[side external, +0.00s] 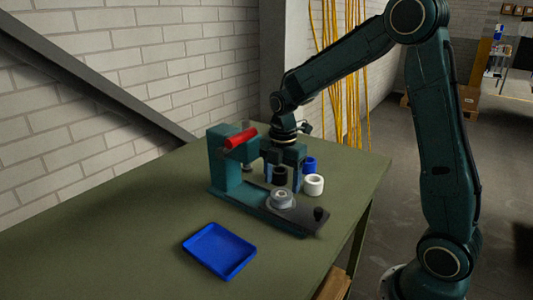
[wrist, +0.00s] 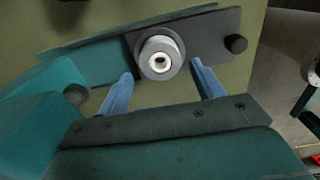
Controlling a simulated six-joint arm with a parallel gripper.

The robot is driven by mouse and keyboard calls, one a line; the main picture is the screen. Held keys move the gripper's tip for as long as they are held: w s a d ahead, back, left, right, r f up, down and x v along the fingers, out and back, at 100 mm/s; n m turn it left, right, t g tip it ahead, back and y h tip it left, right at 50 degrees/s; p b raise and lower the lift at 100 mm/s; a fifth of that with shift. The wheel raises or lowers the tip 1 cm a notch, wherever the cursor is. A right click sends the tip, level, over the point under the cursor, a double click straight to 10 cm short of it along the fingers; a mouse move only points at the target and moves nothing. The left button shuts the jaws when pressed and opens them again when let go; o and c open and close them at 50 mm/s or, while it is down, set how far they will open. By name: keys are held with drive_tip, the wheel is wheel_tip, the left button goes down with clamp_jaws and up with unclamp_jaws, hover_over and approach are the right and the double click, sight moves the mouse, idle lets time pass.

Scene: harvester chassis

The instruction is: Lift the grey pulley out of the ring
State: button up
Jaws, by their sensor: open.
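The grey pulley (side external: 282,194) sits on the dark plate at the right end of the teal fixture, with a light centre and a dark bore. In the wrist view the pulley (wrist: 160,58) shows from above. My gripper (side external: 283,184) points down, open and empty, just above and behind the pulley in the side view. In the wrist view its two blue fingers (wrist: 162,70) stand on either side of the pulley's near edge, apart from it.
The teal fixture (side external: 226,172) has an upright with a red handle (side external: 241,138) and a dark knob (side external: 318,213).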

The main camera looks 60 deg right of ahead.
sight(281, 193)
drive_tip(key=shift+f, duration=2.45)
idle(0.6)
drive_tip(key=shift+r, duration=0.1)
idle(0.6)
drive_tip(key=c, duration=0.7)
drive_tip(key=shift+c, duration=0.2)
drive_tip(key=shift+r, duration=0.15)
drive_tip(key=shift+r, duration=3.35)
